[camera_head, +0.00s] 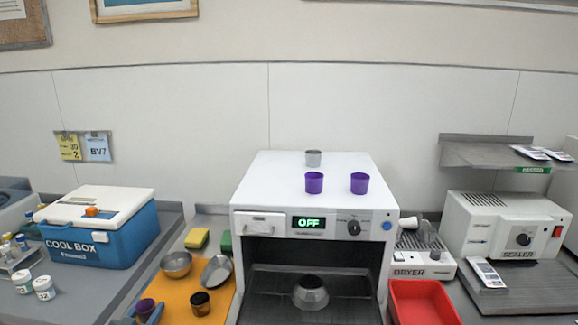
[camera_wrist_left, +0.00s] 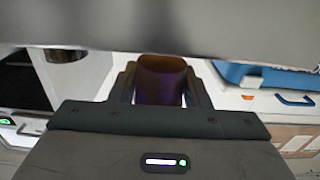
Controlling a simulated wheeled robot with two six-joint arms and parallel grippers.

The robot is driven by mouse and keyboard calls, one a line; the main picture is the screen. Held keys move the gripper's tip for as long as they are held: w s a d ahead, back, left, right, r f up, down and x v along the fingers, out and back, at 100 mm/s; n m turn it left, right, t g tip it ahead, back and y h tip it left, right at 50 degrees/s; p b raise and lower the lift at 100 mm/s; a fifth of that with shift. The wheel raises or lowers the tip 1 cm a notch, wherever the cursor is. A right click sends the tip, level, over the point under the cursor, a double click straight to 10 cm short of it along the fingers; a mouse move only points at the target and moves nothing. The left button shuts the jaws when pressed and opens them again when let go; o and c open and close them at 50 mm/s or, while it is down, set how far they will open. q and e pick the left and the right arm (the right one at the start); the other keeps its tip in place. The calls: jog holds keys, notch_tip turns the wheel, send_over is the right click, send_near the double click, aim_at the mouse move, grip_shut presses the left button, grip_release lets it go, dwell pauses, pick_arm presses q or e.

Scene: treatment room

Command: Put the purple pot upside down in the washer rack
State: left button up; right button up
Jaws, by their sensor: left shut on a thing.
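My left gripper (camera_head: 147,313) is at the bottom edge of the head view, left of the washer, shut on a purple pot (camera_head: 145,306). In the left wrist view the pot (camera_wrist_left: 161,80) sits between the two fingers (camera_wrist_left: 160,92), dark and partly hidden by the grey body above. Which way up it is, I cannot tell. The white washer (camera_head: 267,180) stands in the middle with its front open and an "OFF" display. Its dark rack (camera_head: 262,291) is inside, with a metal bowl (camera_head: 310,292) that seems upside down. My right gripper is not in view.
Two purple pots (camera_head: 314,183) (camera_head: 359,183) and a metal cup (camera_head: 313,158) stand on the washer. An orange mat (camera_head: 182,291) with metal bowls (camera_head: 176,264) and a dark pot (camera_head: 200,303) is left. A red tray (camera_head: 424,303) is right; a cool box (camera_head: 92,246) is far left.

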pick_arm(q)
notch_tip(320, 180, up, 2)
jog(key=shift+p, duration=0.55)
notch_tip(320, 180, up, 4)
jog(key=p, duration=0.3)
jog(key=shift+p, duration=0.3)
jog(key=shift+f, duration=0.1)
